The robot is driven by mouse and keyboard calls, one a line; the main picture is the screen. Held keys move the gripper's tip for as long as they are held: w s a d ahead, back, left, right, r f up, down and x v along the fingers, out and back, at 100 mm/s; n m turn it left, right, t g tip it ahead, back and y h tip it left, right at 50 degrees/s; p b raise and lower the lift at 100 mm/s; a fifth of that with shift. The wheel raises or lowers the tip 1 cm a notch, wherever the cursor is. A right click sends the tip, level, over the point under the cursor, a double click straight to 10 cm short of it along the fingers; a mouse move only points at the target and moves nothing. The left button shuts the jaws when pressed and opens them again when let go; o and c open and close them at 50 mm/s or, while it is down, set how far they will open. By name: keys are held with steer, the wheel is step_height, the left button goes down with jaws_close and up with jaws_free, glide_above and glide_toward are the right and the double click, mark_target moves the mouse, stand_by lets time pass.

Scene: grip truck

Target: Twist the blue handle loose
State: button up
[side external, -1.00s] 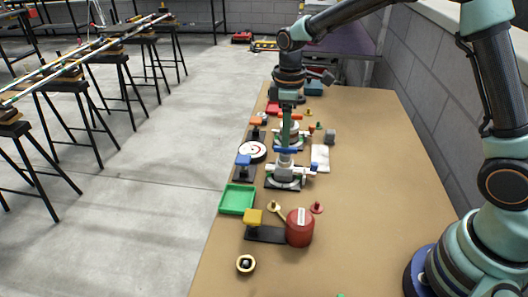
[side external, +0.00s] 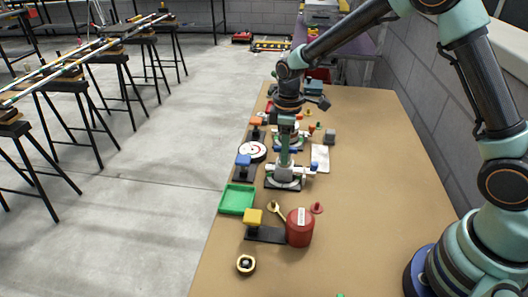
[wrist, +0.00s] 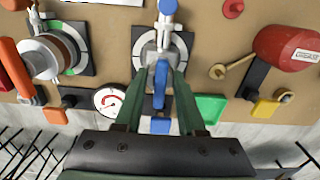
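The blue handle (wrist: 160,84) sits on top of a grey and white valve-like fixture (wrist: 147,52), which stands on a dark square plate (side external: 270,184). In the side view the handle (side external: 293,150) is mostly hidden by my fingers. My gripper (wrist: 161,74) points down over the fixture, with one green finger on each side of the handle. Gaps show between the handle and both fingers, so the gripper looks open around it. In the side view my gripper (side external: 285,150) reaches down to handle height.
A round white gauge (side external: 252,151) and a blue block (side external: 243,160) stand left of the fixture. A green tray (side external: 237,199), a yellow block (side external: 253,217) and a red canister (side external: 300,227) are nearer. A second fixture (wrist: 55,52) stands beyond. The table's front right is clear.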

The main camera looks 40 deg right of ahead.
jaws_close()
steer(key=shift+n, duration=2.5)
steer(key=n, duration=1.5)
steer(key=shift+n, duration=0.3)
steer(key=o, duration=0.5)
jaws_free()
steer(key=shift+r, duration=3.75)
